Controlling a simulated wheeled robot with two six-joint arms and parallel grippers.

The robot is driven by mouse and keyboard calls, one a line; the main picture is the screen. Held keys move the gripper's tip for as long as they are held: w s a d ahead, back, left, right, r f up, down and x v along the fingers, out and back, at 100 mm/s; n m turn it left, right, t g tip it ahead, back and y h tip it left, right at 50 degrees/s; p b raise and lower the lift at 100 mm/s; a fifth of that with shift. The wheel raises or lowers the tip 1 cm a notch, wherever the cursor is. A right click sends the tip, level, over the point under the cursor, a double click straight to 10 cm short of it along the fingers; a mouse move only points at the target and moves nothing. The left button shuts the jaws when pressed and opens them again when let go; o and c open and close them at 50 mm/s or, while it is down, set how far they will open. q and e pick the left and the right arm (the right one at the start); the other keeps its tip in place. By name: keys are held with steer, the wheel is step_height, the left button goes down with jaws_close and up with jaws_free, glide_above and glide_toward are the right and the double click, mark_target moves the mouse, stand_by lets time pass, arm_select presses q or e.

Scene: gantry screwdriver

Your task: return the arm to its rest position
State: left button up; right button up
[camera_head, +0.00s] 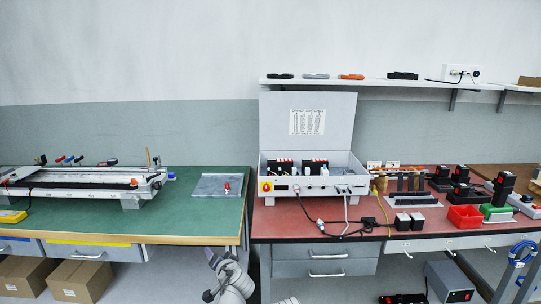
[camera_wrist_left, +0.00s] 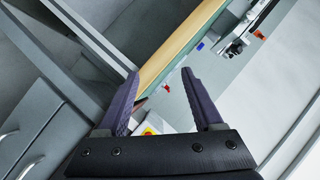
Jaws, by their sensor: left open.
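My left gripper (camera_wrist_left: 160,73) is open and empty in the left wrist view, its two dark purple fingers spread apart. The wooden edge (camera_wrist_left: 180,40) of a bench shows past its fingertips. In the head view, part of my white and grey left arm (camera_head: 230,278) shows low in the picture, in front of the gap between the two benches. My right gripper is not in view.
The green bench (camera_head: 215,220) at left carries a rail fixture (camera_head: 80,178) and a grey plate (camera_head: 218,184). The red bench (camera_head: 290,222) carries an open control box (camera_head: 310,180), cables and a red bin (camera_head: 464,217). Cardboard boxes (camera_head: 80,280) stand below at left.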

arm_select(q)
steer(key=s+a+f+n+g+h, duration=0.35)
steer(key=s+f+g, duration=0.55)
steer(key=s+f, duration=0.55)
steer(key=s+d+m+g+h, duration=0.2)
steer(key=s+d+m+g, duration=0.1)
steer(key=s+d, duration=1)
step_height(320, 180, up, 27)
steer(key=d+p, duration=0.1)
steer(key=p, duration=2.5)
steer(key=shift+w, duration=0.2)
steer(key=shift+d+f+y, duration=0.1)
steer(key=shift+f+y, duration=0.05)
steer(key=shift+y, duration=0.1)
